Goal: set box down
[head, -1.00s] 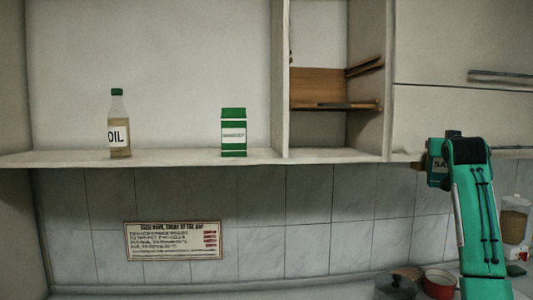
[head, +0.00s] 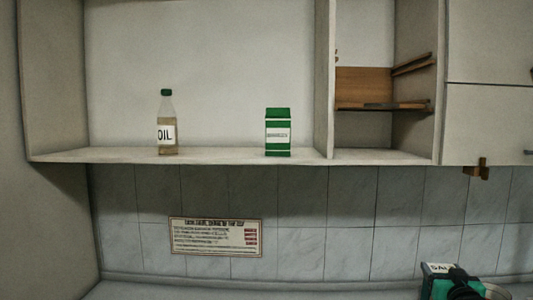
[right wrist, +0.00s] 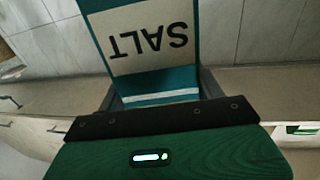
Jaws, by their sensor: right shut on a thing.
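The salt box (head: 440,268), teal with a white SALT label, is at the bottom right of the head view, in front of the tiled wall. My right gripper (right wrist: 160,92) is shut on it; in the right wrist view the box (right wrist: 150,45) fills the space between the fingers, its lettering upside down. In the head view only the top of the box and a teal part of my arm show. The box's base is hidden, so I cannot tell whether it touches anything. My left gripper is not in view.
The open shelf (head: 220,156) holds an oil bottle (head: 167,130) and a green-and-white carton (head: 278,135), with free room around them. A brown bracket (head: 477,170) sits under the right cabinet. A sign (head: 215,237) hangs on the tiles. The counter (head: 240,290) looks clear at left.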

